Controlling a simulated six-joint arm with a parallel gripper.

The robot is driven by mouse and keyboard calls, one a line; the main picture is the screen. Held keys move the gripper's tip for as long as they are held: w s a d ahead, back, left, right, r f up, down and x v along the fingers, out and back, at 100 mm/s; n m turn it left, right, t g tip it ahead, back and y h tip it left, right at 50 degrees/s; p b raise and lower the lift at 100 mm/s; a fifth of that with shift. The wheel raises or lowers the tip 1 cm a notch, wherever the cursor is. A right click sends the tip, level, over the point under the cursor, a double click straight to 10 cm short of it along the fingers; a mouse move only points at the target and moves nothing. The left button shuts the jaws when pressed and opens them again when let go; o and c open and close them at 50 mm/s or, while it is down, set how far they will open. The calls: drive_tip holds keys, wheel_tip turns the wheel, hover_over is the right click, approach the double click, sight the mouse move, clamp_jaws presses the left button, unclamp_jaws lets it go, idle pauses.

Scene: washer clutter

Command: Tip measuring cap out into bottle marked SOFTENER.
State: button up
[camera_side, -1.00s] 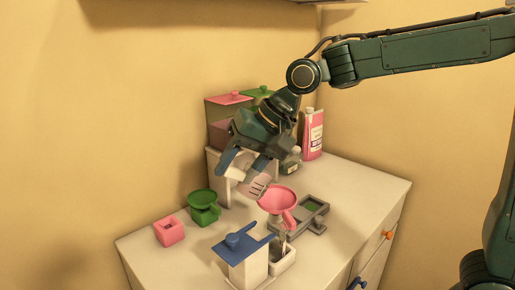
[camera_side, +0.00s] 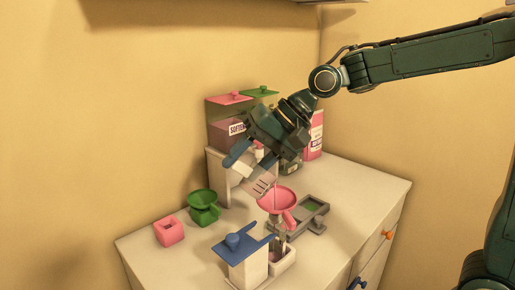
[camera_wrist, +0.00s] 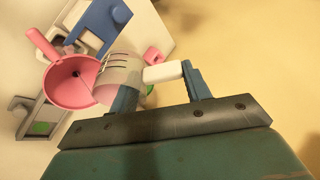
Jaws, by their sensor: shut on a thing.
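My gripper (camera_side: 247,163) is shut on the white handle (camera_wrist: 163,72) of the clear measuring cap (camera_side: 262,183). The cap, with dark marking lines, is tilted steeply, its mouth over the pink funnel (camera_side: 277,197). In the wrist view the cap (camera_wrist: 118,80) overlaps the funnel's rim (camera_wrist: 66,98). A thin pale streak shows between cap and funnel, seemingly liquid. The funnel stands over a clear bottle (camera_side: 280,243) in a white holder; pinkish colour shows low in it. No label is readable there. The word SOFTENER shows on a pink-lidded container (camera_side: 237,128) at the back.
A white-and-blue stand (camera_side: 247,262) is in front of the bottle. A grey tray (camera_side: 312,213) lies right of the funnel. The right counter is clear.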

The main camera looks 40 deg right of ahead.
drive_tip(key=shift+d+r+y, duration=0.35)
drive_tip(key=shift+y, duration=0.25)
drive_tip(key=shift+s, duration=0.1)
drive_tip(key=shift+d+t+y, duration=0.2)
drive_tip(key=shift+t+y, duration=0.1)
drive_tip(key=shift+y, duration=0.1)
drive_tip(key=shift+s+d+f+m+y, duration=0.15)
drive_tip(key=shift+d+m+y, duration=0.3)
drive_tip(key=shift+y, duration=0.25)
drive_tip(key=shift+d+t+y, duration=0.2)
drive_tip(key=shift+t+y, duration=0.2)
drive_tip(key=shift+s+d+y, duration=0.15)
drive_tip(key=shift+d+y, duration=0.3)
drive_tip(key=shift+y, duration=0.05)
drive_tip(key=shift+d+m+t+y, duration=0.2)
drive_tip(key=shift+m+t+y, duration=0.1)
drive_tip(key=shift+y, duration=0.1)
idle(0.3)
drive_tip(key=shift+d, duration=0.1)
drive_tip(key=shift+s+d+f+m+t+y, duration=0.15)
drive_tip(key=shift+d+m+t+y, duration=0.1)
drive_tip(key=shift+d+y, duration=0.2)
drive_tip(key=shift+s+d+m+t+y, duration=0.1)
drive_tip(key=shift+d+t+y, duration=0.2)
drive_tip(key=shift+y, duration=0.25)
